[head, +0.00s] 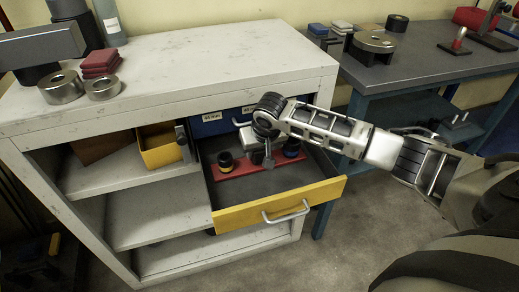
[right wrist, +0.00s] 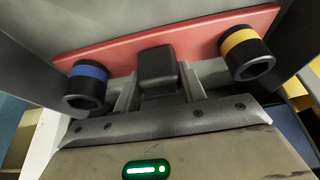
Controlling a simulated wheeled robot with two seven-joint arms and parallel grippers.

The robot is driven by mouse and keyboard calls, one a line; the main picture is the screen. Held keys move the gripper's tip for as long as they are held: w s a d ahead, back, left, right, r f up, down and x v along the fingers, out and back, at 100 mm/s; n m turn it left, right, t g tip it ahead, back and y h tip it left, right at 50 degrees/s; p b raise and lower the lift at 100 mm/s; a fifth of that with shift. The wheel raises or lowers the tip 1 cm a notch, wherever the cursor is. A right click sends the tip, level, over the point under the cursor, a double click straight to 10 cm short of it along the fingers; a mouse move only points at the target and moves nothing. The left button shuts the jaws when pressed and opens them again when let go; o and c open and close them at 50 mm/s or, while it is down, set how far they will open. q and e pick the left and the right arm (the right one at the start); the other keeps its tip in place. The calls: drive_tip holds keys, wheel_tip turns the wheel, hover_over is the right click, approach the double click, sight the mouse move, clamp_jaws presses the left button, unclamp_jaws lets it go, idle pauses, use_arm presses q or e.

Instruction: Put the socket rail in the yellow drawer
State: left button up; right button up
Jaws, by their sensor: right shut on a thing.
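The yellow drawer (head: 240,217) stands pulled out of the white cabinet, its grey inside open to view. The red socket rail (head: 232,171) is inside the drawer's outline, lying crosswise, with a yellow-banded socket near its left end and a blue-banded one near its right. My right gripper (head: 266,158) reaches down over the rail and is shut on its middle. In the right wrist view the rail (right wrist: 185,42) shows with its black middle block (right wrist: 158,70) between the fingers. I cannot tell whether the rail touches the drawer floor.
A blue drawer front (head: 215,124) is behind the open drawer. An open yellow bin (head: 160,147) sits on the shelf at left. Metal rings (head: 62,87) and red blocks (head: 100,62) stand on the cabinet top. A grey-topped blue bench (head: 430,62) is at right.

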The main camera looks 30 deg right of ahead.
drive_tip(key=shift+w+r, duration=0.1)
drive_tip(key=o, duration=0.9)
drive_tip(key=shift+f, duration=0.2)
drive_tip(key=shift+o, duration=1)
use_arm(q)
drive_tip(key=shift+f, duration=0.15)
use_arm(e)
drive_tip(key=shift+r, duration=0.1)
use_arm(q)
drive_tip(key=shift+a+r+p, duration=0.15)
drive_tip(key=shift+r+p, duration=0.2)
drive_tip(key=shift+p, duration=0.6)
use_arm(e)
drive_tip(key=v, duration=1.2)
use_arm(q)
drive_tip(key=shift+r, duration=0.1)
